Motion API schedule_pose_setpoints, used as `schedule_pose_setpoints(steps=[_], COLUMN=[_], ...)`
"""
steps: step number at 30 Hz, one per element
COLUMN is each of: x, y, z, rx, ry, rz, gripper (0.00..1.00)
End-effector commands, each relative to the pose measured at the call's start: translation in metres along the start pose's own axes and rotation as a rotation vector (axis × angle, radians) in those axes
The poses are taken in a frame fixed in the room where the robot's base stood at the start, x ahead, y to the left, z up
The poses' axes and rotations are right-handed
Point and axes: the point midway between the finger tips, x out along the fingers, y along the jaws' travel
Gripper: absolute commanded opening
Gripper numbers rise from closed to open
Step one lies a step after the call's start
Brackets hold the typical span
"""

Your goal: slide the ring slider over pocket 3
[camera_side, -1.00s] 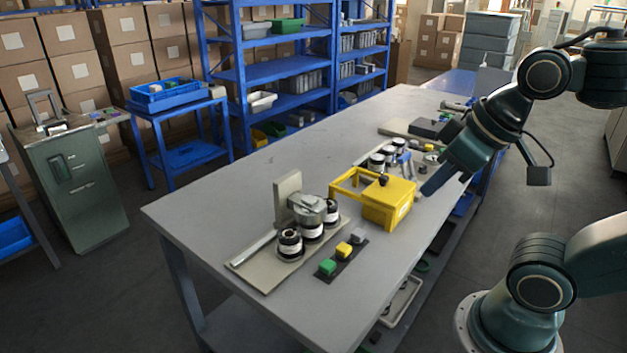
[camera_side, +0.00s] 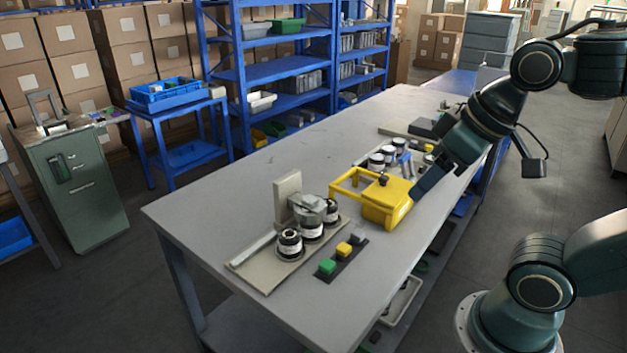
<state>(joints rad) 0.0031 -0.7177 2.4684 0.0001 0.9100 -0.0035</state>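A beige plate (camera_side: 262,266) near the front of the grey table carries several parts. A row of round black pots with white bands stands on it, with a front pot (camera_side: 290,244), a middle pot (camera_side: 312,231) and a rear pot (camera_side: 331,211). A grey metal block (camera_side: 308,206) sits at the middle and rear pots and looks like the ring slider; I cannot tell which pot it covers. My gripper (camera_side: 417,188) is well to the right, at the right side of a yellow box (camera_side: 388,206), close to or touching it. Its fingers are too dark and small to read.
An upright beige plate (camera_side: 288,196) and a metal rail (camera_side: 254,248) are on the beige plate. Green, yellow and grey buttons (camera_side: 343,250) lie right of it. The yellow open frame (camera_side: 347,184) adjoins the box. More black pots (camera_side: 378,160) stand behind. The table's left half is clear.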

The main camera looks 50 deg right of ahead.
Motion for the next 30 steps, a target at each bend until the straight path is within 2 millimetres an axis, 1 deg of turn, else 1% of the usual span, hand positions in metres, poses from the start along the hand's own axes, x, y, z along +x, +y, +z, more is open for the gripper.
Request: schedule_pose_setpoints(steps=[1,5,6,7,13,17,23,30], x=[-0.001,-0.003,-0.003,-0.003,0.000,0.007,0.023,0.052], y=[0.001,0.002,0.003,0.003,0.008,0.012,0.019,0.030], z=[-0.006,-0.026,-0.034,-0.040,-0.085,-0.114,-0.156,-0.202], rx=[0.000,0.000,-0.001,-0.001,-0.001,-0.002,-0.002,-0.003], ry=[-0.007,-0.030,-0.040,-0.048,-0.099,-0.133,-0.185,-0.246], rz=[0.001,0.004,0.005,0.006,0.011,0.013,0.016,0.016], gripper=[0.65,0.90,0.98,1.00,1.00,1.00,1.00,1.00])
